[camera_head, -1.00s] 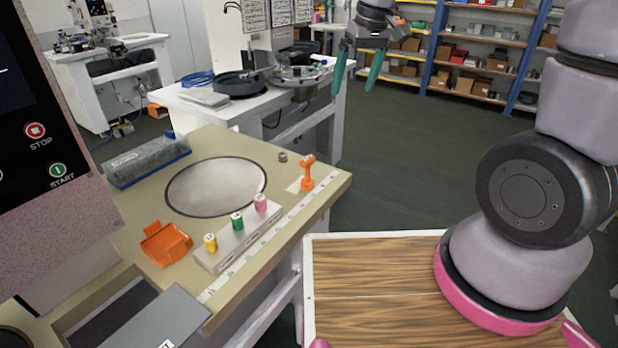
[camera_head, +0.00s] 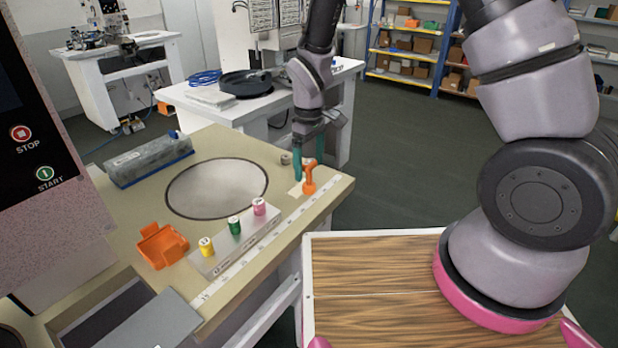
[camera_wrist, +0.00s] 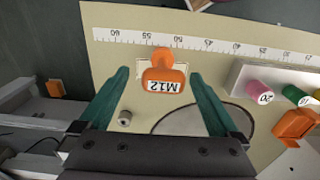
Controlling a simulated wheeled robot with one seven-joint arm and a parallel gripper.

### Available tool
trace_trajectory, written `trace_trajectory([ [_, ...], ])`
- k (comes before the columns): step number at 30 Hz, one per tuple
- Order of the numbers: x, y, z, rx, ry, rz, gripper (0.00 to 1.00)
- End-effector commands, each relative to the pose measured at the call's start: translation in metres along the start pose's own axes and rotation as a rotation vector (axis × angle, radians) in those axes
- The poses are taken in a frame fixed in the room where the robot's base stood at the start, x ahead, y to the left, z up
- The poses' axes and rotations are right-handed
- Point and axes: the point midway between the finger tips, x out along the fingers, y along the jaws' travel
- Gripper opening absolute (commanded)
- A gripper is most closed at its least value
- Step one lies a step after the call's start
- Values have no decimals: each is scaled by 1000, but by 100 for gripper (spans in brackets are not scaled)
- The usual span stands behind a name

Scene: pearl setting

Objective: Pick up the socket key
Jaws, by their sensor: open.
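The socket key looks to be the orange piece (camera_head: 309,180) standing near the far right corner of the tan worktop; in the wrist view the orange piece (camera_wrist: 164,72) carries a white label reading M12. My gripper (camera_head: 309,172) has green fingers and is at the orange piece. In the wrist view my gripper (camera_wrist: 160,76) is open, with one finger on each side of the piece and a visible gap to each. The lower part of the piece is partly hidden in the wrist view by its labelled top.
A small grey nut-like part (camera_head: 286,158) stands close by. A block (camera_head: 240,242) with yellow, green and pink pegs, an orange holder (camera_head: 162,246) and a grey box (camera_head: 147,160) share the worktop (camera_head: 215,140). A ruler strip (camera_head: 262,254) runs along its edge.

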Motion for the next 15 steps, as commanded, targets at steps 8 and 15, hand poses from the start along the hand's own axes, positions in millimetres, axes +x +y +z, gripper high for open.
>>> trace_trajectory([
  [8, 40, -4, 3, 1, -3, -1, 98],
  [15, 49, -4, 2, 1, 0, 0, 98],
])
